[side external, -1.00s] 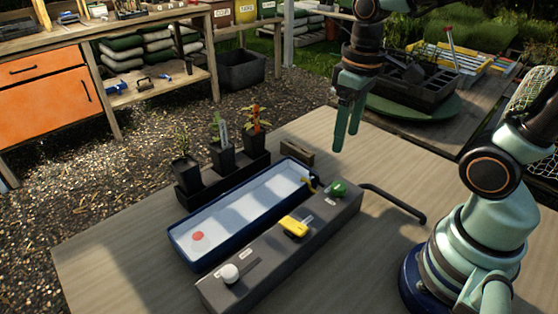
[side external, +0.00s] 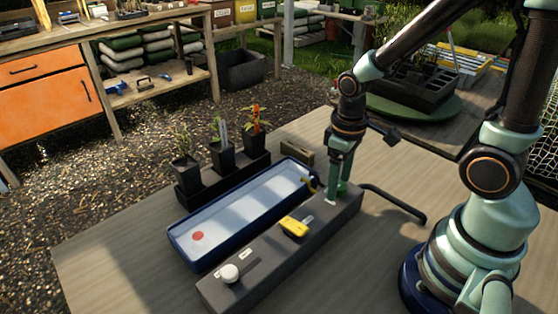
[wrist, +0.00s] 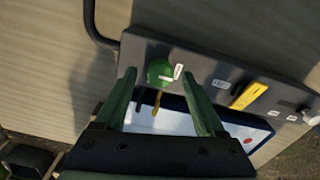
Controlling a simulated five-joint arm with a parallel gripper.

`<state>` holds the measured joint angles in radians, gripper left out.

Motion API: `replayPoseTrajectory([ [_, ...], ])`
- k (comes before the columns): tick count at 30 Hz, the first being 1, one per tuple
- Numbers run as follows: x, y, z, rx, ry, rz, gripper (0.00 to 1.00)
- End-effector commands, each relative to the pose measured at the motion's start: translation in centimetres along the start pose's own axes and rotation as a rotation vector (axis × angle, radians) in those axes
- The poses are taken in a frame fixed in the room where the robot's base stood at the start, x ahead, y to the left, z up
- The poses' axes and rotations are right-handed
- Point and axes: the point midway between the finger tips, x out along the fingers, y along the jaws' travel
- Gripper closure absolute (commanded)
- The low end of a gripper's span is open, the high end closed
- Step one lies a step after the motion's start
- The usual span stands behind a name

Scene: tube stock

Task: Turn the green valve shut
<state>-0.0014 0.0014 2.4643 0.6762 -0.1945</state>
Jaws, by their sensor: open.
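The green valve (wrist: 159,72) is a round knob with a pale handle mark, on top of the long grey block (side external: 262,262) near its far right end. In the side external view my gripper (side external: 337,194) is lowered over it and mostly hides it. In the wrist view my gripper (wrist: 165,100) is open, with one finger on each side of the valve. The fingers do not appear to touch the knob. A small brass-coloured spout (wrist: 156,103) shows beyond it.
The yellow lever (side external: 294,227) and a white knob (side external: 230,272) sit farther along the block. A blue-rimmed tray (side external: 185,252) lies beside it. Several potted plants (side external: 222,155) stand behind. A black pipe (side external: 395,203) leaves the block's right end.

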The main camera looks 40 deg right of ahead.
Motion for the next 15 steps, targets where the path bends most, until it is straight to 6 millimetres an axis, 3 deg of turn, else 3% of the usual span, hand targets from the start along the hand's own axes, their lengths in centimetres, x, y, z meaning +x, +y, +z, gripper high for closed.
replayPoseTrajectory([
  [10, 0.38, 0.0, 0.01, 0.0, 0.001, 0.0, 0.28],
  [11, 0.38, 0.0, 0.01, 0.0, 0.001, 0.0, 0.32],
  [15, 0.36, 0.0, 0.01, 0.0, 0.0, 0.0, 0.86],
])
